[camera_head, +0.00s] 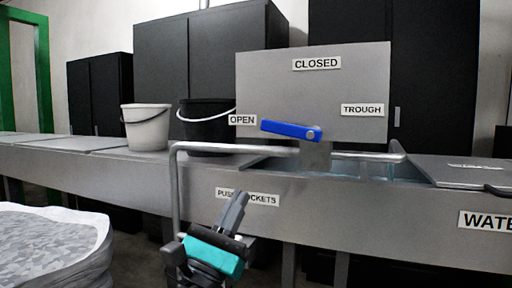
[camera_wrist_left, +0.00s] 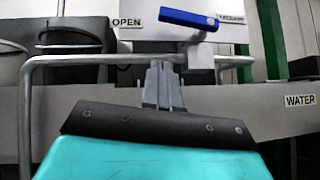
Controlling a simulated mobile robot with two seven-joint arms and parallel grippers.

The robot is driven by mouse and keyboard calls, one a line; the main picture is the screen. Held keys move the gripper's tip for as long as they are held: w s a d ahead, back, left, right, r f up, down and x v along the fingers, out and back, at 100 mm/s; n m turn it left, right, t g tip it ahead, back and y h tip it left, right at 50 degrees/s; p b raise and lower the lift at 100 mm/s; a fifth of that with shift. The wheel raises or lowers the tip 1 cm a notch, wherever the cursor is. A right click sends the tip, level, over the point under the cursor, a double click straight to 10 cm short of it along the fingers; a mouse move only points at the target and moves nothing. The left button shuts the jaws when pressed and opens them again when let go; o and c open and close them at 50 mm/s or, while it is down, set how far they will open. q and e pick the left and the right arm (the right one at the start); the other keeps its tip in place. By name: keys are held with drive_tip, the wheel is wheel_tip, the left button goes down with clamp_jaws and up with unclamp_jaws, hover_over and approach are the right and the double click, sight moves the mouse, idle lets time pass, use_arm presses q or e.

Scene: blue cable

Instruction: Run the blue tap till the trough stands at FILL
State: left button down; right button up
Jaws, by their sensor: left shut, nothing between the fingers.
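The blue tap lever (camera_head: 288,129) lies nearly level on the grey panel (camera_head: 270,80). It extends left from its pivot toward the OPEN label (camera_head: 242,120); CLOSED is above and TROUGH to the right. It also shows in the left wrist view (camera_wrist_left: 188,18). The metal trough (camera_head: 395,182) runs below, with some bluish water showing behind the rail. No FILL mark is readable. My left gripper (camera_head: 241,196) is shut and empty in front of the trough, below and left of the lever, apart from it. The left wrist view shows its fingers (camera_wrist_left: 160,70) together. My right gripper is out of view.
A metal rail (camera_head: 230,146) bends around the tap area, between my gripper and the lever. A white bucket (camera_head: 146,125) and a black bucket (camera_head: 205,122) stand on the left ledge. A white-lined bin (camera_head: 100,222) is at lower left.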

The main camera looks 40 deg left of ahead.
use_arm(q)
drive_tip(key=w+r+p, duration=0.5)
drive_tip(key=r, duration=0.4)
drive_tip(key=shift+w+r, duration=0.25)
drive_tip(key=shift+w, duration=0.1)
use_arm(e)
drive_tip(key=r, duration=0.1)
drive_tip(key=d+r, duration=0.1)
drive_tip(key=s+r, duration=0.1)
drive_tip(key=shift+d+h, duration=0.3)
use_arm(q)
drive_tip(key=shift+d, duration=0.1)
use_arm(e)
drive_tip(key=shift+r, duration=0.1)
